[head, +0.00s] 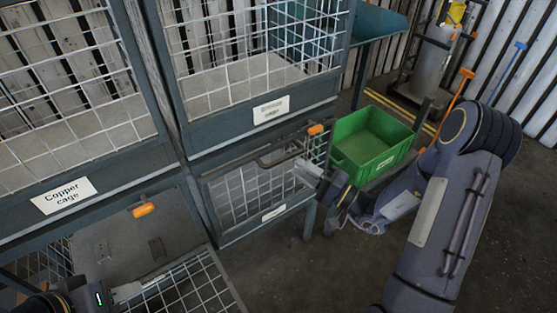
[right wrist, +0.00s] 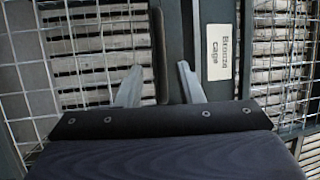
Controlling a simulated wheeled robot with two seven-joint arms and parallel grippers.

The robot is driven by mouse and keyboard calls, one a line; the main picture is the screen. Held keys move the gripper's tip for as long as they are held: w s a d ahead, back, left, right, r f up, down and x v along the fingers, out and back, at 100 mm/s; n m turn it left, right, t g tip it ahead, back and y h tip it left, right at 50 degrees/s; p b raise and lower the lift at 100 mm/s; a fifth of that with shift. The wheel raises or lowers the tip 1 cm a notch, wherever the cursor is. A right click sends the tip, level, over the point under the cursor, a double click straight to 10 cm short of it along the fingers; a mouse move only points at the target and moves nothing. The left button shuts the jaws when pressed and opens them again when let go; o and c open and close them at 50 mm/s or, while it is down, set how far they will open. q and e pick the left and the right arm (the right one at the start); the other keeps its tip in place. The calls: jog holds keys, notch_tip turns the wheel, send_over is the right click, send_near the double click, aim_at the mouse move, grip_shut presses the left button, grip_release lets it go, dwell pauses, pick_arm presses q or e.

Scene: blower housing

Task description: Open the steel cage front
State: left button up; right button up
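The lower middle cage front (head: 240,196) is a wire mesh panel in a dark green frame, with a bar handle (head: 276,160) along its top and a label (head: 273,212) too small to read. I cannot tell for certain that it is the steel cage. An orange latch piece (head: 315,129) sits at its upper right. My right gripper (head: 305,172) is at the right end of the handle. In the right wrist view its fingers (right wrist: 160,90) are apart, with a dark bar (right wrist: 159,50) between them. My left gripper (head: 124,292) is at the lower left, mostly cut off.
The bronze cage (head: 270,110) is above, and the copper cage (head: 66,194) is at the left. Another orange latch piece (head: 143,209) and a mesh panel (head: 190,287) are at the lower left. A green bin (head: 372,140) stands right of the cages. Floor (head: 300,275) in front is clear.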

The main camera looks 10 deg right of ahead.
aim_at(285, 157)
jog(key=x, duration=0.6)
jog(key=shift+r, duration=0.1)
grip_shut()
